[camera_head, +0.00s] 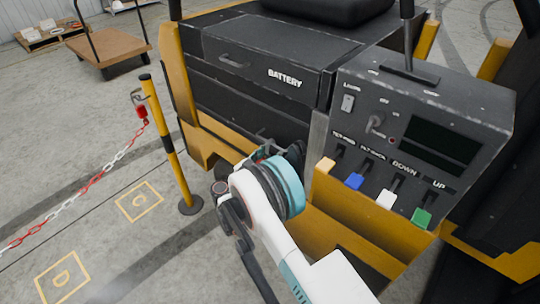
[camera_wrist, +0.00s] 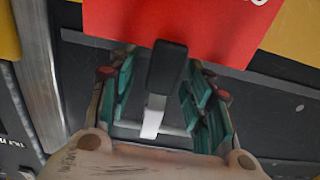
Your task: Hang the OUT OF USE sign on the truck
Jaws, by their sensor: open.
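The truck (camera_head: 225,85) is black and yellow, with BATTERY lettered on its side. My gripper (camera_head: 268,150) is low in front of the truck's side, below the battery panel. In the wrist view my gripper (camera_wrist: 157,75) is open, its teal-padded fingers on either side of a black grip (camera_wrist: 167,66) with a white stem (camera_wrist: 153,118). I cannot tell whether the fingers touch it. A red panel (camera_wrist: 200,25) with cut-off white lettering, perhaps the sign, fills the top of the wrist view, beyond the fingertips. How it is held is not visible. No such panel shows in the head view.
A control box (camera_head: 430,110) with coloured levers stands at the right, close to my arm. A yellow-black post (camera_head: 166,140) with a red-white chain (camera_head: 100,172) stands to the left. A flat cart (camera_head: 105,45) is farther back. The floor at left is mostly clear.

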